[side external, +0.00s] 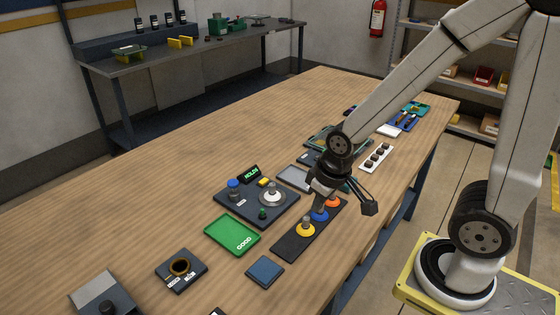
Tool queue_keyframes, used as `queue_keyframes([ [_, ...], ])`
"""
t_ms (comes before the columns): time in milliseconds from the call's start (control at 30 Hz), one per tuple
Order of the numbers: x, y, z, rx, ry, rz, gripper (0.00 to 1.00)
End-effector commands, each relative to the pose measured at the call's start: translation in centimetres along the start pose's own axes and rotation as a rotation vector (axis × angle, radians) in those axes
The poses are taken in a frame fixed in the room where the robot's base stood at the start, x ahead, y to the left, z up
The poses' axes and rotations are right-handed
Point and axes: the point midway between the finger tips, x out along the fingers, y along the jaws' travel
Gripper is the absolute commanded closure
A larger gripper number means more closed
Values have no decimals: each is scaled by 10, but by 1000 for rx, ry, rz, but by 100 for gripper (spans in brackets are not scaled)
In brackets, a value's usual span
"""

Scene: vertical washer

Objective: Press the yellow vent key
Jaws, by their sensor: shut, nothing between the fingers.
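A dark panel (245,210) on the wooden table carries a small yellow key (265,182) at its back edge, beside a green-lit display (249,173) that seems to read HOLDS. A silver round fixture (272,195), a blue knob (234,188) and a small green knob (262,213) are also on the panel. My gripper (317,197) points down, shut and empty, to the right of the panel and apart from the yellow key. It is over the far part of a black strip (287,246). Its fingertips are small and partly hard to make out.
The strip bears yellow (306,229), blue (320,215) and orange (334,202) round pieces under my gripper. A green GOOD plate (232,235), a blue square pad (265,270) and a dark block with a ring (181,270) lie nearer.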

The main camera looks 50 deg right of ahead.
Motion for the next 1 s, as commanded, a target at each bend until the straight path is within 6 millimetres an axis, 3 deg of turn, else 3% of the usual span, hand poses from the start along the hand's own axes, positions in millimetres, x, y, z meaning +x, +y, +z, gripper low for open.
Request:
queue_keyframes([
  [167,2,5,-10,-20,21,14,100],
  [367,7,20,-38,-86,84,55,100],
  [1000,34,82,-174,-495,392,179,100],
])
